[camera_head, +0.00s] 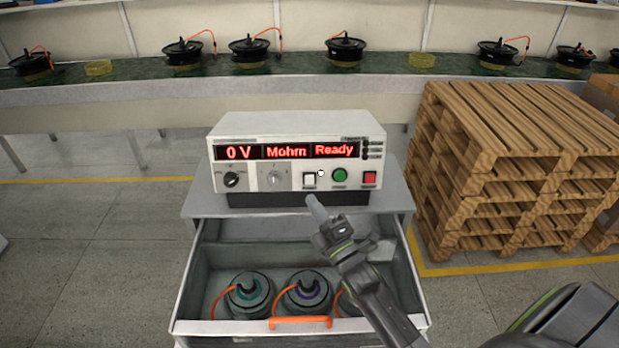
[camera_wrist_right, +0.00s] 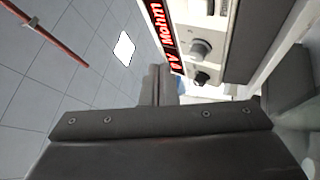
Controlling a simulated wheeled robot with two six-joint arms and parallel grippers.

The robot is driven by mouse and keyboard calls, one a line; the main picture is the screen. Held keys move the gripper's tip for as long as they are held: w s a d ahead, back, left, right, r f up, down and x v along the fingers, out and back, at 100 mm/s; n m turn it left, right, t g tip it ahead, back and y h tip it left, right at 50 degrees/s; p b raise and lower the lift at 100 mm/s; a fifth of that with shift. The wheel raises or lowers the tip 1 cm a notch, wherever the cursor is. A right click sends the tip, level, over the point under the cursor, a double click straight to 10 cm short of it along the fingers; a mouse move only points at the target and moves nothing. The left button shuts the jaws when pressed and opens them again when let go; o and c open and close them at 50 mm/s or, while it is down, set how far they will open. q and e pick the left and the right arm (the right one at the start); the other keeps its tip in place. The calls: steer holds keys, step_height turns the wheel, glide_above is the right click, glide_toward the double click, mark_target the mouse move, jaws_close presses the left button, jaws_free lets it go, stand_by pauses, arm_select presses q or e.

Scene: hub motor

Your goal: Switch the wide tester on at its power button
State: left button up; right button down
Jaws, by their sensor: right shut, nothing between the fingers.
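The wide tester (camera_head: 293,128) is a white box on top of the grey cabinet. Its red display is lit and reads "0 V", "Mohm" and "Ready". Along its lower front are a black knob (camera_head: 231,180), a grey knob (camera_head: 273,179), a white square button (camera_head: 309,181), a green round button (camera_head: 340,174) and a red button (camera_head: 369,179). My right gripper (camera_head: 315,205) is shut and empty, its tips just below the white button; contact cannot be told. My left gripper is not in view.
Stacked wooden pallets (camera_head: 480,165) stand close on the right. A conveyor (camera_head: 130,92) with more motors runs along the back.

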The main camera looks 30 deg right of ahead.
steer(key=s, duration=0.1)
steer(key=s+a+p, duration=0.1)
steer(key=s, duration=0.1)
steer(key=s+a+r+p, duration=0.1)
steer(key=shift+s+r, duration=0.1)
steer(key=shift+s, duration=0.1)
stand_by(0.5)
